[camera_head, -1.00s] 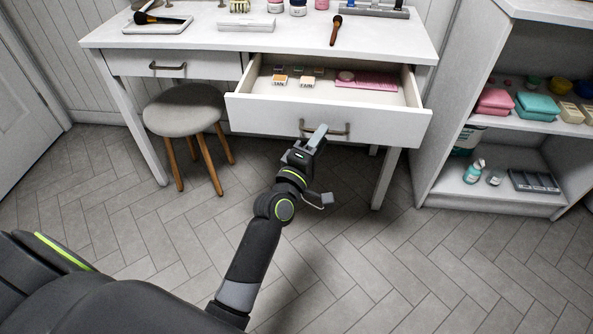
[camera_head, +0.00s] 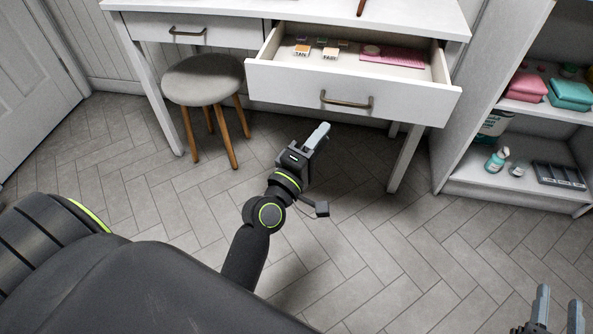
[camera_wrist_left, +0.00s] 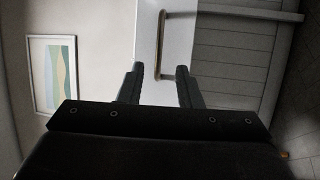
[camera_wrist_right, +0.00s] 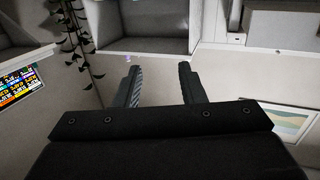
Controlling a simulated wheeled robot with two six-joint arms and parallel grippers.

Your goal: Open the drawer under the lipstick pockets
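The right-hand drawer (camera_head: 352,98) of the white dressing table is pulled open, with makeup tiles and a pink item inside. Its bronze handle (camera_head: 346,101) faces me in the head view. A handle also shows in the left wrist view (camera_wrist_left: 162,45), beyond the fingertips. My left gripper (camera_head: 318,137) is below and in front of this handle, apart from it. Its fingers stand apart and empty in the left wrist view (camera_wrist_left: 158,85). My right gripper (camera_head: 560,312) is at the bottom right corner, its fingers apart and empty in the right wrist view (camera_wrist_right: 158,85). Lipstick pockets are not visible in the head view.
A left-hand drawer (camera_head: 187,32) is closed, above a round grey stool (camera_head: 203,80). An open shelf unit (camera_head: 515,195) with pink and teal folded items stands at the right. The tiled floor (camera_head: 370,250) in front is clear.

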